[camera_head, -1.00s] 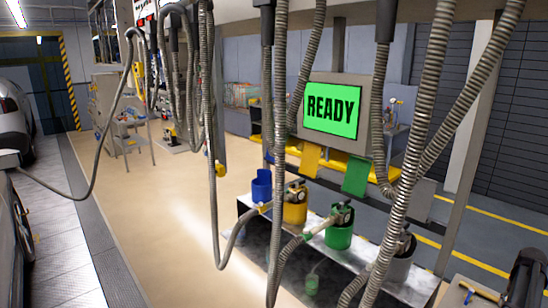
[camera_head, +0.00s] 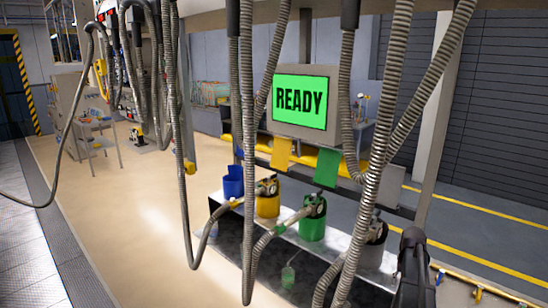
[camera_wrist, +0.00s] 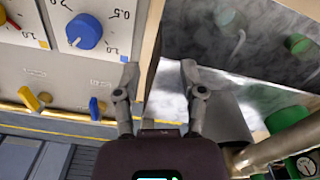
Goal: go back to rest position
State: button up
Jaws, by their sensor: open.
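My gripper (camera_wrist: 160,80) shows in the wrist view with its two fingers apart and nothing between them. A metal post edge and a grey, mottled shiny surface lie beyond the fingers. In the head view a dark part of my arm stands at the lower right, beside the bench (camera_head: 228,222). On the bench stand a blue container (camera_head: 233,184), a yellow container (camera_head: 267,205), a green container (camera_head: 312,229) and a grey container (camera_head: 375,255). The screen (camera_head: 300,101) above reads READY on green. The rest position itself is not marked in either view.
Several ribbed hoses (camera_head: 248,130) hang in front of the bench. A panel (camera_wrist: 30,62) with a blue knob (camera_wrist: 85,31), a yellow lever (camera_wrist: 29,98) and a blue lever (camera_wrist: 94,108) is close left of my gripper. Open beige floor (camera_head: 120,210) lies left.

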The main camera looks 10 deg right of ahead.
jog(key=w+a+f+n+b, duration=0.1)
jog(key=a+f+n+b, duration=0.1)
jog(key=a, duration=1)
jog(key=a+f+n+b, duration=0.1)
jog(key=a+f+n, duration=0.1)
jog(key=a, duration=1)
jog(key=s+a+f+n+b, duration=0.1)
jog(key=s+a, duration=0.2)
jog(key=a, duration=0.6)
jog(key=s+a+f+n+b, duration=0.1)
jog(key=s+a+n+b, duration=0.1)
jog(key=a, duration=0.8)
jog(key=shift+s+f+n, duration=0.3)
jog(key=shift+s+f, duration=0.1)
jog(key=shift+s, duration=0.2)
